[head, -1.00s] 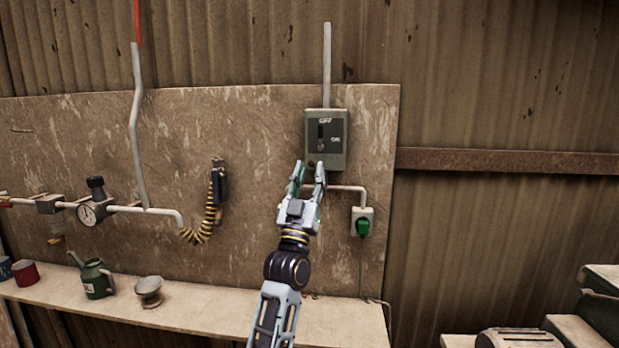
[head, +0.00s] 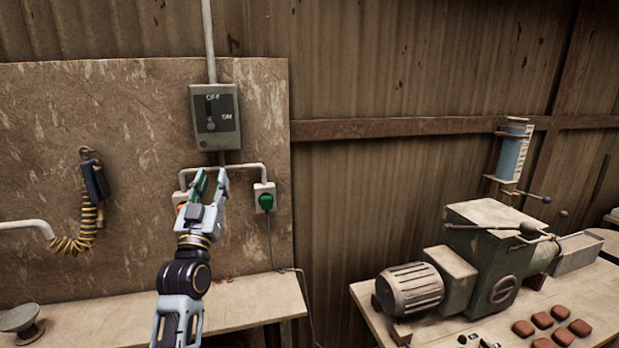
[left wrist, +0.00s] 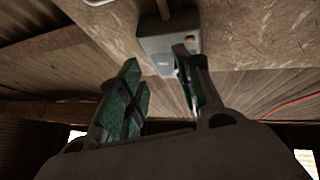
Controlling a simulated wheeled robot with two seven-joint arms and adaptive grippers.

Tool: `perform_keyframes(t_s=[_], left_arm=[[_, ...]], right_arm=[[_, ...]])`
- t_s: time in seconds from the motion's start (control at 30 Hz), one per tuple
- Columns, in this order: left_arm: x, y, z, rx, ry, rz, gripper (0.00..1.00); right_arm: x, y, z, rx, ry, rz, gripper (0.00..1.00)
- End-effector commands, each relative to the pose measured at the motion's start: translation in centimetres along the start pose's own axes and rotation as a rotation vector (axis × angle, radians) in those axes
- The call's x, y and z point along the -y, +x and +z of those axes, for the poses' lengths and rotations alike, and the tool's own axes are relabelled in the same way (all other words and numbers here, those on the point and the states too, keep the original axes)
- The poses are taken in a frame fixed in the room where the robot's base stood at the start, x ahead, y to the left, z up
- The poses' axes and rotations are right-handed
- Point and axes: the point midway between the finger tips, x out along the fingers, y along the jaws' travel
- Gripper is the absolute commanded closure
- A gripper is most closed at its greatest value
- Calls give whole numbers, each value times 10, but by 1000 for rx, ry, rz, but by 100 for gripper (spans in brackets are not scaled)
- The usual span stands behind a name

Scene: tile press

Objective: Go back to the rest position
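My left gripper (head: 210,176) is open and empty in the head view, fingers pointing up. Its fingertips are a little below the grey switch box (head: 233,137) on the wall board. In the left wrist view the two green-padded fingers of the gripper (left wrist: 157,60) stand apart with nothing between them, and the switch box (left wrist: 153,42) shows beyond them. The box has OFF and ON labels and a dark lever (head: 210,112); its exact setting is hard to tell. My right gripper is in neither view.
A green button box (head: 265,199) is right of my gripper, and a handset with coiled cord (head: 95,182) hangs left. A narrow shelf (head: 255,303) runs below. At right, a bench (head: 600,295) carries a green machine with a motor (head: 413,288) and several reddish tiles (head: 543,320).

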Motion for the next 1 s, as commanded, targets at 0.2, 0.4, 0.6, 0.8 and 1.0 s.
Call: perform_keyframes(t_s=[0.2,0.4,0.6,0.8,1.0], left_arm=[[-16,-46,68,253,7,69,65],[-26,-98,124,486,10,121,65],[-34,-162,170,721,14,162,65],[-38,-234,205,959,20,192,65],[-40,-312,226,1195,28,213,65]], right_arm=[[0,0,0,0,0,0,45],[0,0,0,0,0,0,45],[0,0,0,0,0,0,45],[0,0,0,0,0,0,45],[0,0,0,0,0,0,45]])
